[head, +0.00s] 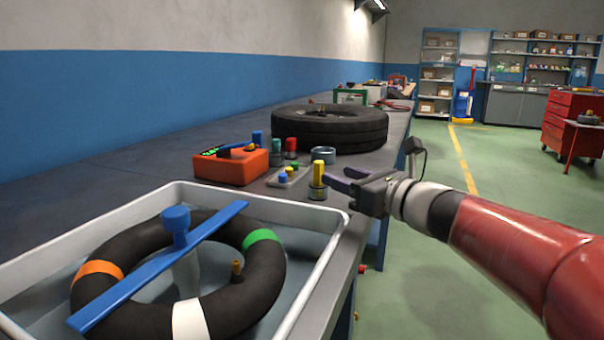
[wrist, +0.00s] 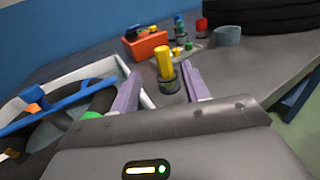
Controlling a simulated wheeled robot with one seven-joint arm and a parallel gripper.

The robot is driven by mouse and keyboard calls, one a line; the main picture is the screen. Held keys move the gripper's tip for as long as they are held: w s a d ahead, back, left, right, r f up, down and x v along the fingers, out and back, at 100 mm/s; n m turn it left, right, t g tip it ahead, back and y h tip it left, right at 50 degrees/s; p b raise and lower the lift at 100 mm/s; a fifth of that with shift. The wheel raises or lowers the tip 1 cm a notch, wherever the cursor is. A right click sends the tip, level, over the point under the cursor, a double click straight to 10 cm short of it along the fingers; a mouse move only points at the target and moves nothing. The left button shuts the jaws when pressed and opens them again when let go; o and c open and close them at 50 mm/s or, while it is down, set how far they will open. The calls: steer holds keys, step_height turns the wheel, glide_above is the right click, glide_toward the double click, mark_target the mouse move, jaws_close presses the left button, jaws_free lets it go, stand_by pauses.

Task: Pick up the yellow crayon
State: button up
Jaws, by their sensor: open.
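The yellow crayon (head: 318,172) stands upright in a small dark grey holder (head: 317,193) near the right edge of the workbench. It also shows in the wrist view (wrist: 163,60), between and beyond my fingertips. My gripper (head: 338,180) is open and empty, just to the right of the crayon in the head view. Its two purple fingers point toward the crayon. In the wrist view my gripper (wrist: 158,82) has one finger on each side of the crayon's line. I cannot tell whether the fingers reach around it.
A white tub (head: 335,253) with a black tube and blue bar stands in front. Behind the crayon are a small tray (head: 301,173), an orange box (head: 228,168), green (head: 275,153) and red (head: 291,146) pieces, a grey cup (head: 322,155) and a tyre (head: 330,125).

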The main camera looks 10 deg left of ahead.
mark_target(323, 168)
steer(key=p+x, duration=0.1)
steer(key=x, duration=0.7)
steer(key=shift+w+d, duration=0.15)
steer(key=shift+c, duration=0.4)
jaws_close()
